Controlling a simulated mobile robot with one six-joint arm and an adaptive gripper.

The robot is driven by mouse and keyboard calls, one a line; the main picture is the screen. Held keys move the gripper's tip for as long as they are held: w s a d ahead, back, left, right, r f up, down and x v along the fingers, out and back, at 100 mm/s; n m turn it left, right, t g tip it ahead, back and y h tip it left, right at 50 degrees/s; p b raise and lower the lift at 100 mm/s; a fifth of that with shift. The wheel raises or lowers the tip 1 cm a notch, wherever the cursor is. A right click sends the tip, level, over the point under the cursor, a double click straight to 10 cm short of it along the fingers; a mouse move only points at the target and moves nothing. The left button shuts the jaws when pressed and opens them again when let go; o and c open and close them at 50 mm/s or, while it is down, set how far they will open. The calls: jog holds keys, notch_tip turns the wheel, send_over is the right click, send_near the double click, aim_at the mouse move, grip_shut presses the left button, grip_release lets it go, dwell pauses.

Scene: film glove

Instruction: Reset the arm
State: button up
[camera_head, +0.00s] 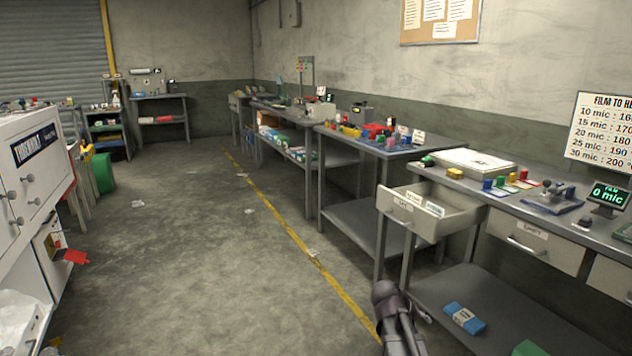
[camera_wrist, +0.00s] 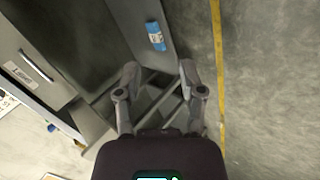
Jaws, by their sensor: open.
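My gripper (camera_head: 402,338) shows at the bottom edge of the head view, low in front of the right-hand workbench and over the floor near the yellow line. In the wrist view my gripper (camera_wrist: 157,78) has its two fingers spread apart, with nothing between them. A blue packet with a white label (camera_head: 464,318) lies on the lower shelf to the right of my gripper. The same blue packet (camera_wrist: 155,36) shows ahead of the fingertips in the wrist view, apart from them.
An open drawer (camera_head: 432,222) juts from the right workbench above the shelf. The bench top holds a white case (camera_head: 472,162), small coloured items and a display (camera_head: 608,196). A white cabinet (camera_head: 30,170) stands at left. The floor (camera_head: 190,240) between is mostly clear, with a few scraps.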

jog(key=s+a+f+m+g+y, duration=0.1)
jog(key=s+a+f+y, duration=0.1)
jog(key=s+a+y, duration=0.35)
jog(key=s+a+f+m+g+y, duration=0.1)
jog(key=s+a+f+g+y, duration=0.15)
jog(key=s+a, duration=0.55)
notch_tip(320, 180, up, 27)
jog(key=s+d+p, duration=0.1)
jog(key=d+p, duration=0.1)
jog(key=p, duration=2.5)
jog(key=shift+r+t+p, duration=0.2)
jog(key=shift+t+p, duration=0.1)
jog(key=shift+t, duration=0.05)
jog(key=shift+d, duration=0.1)
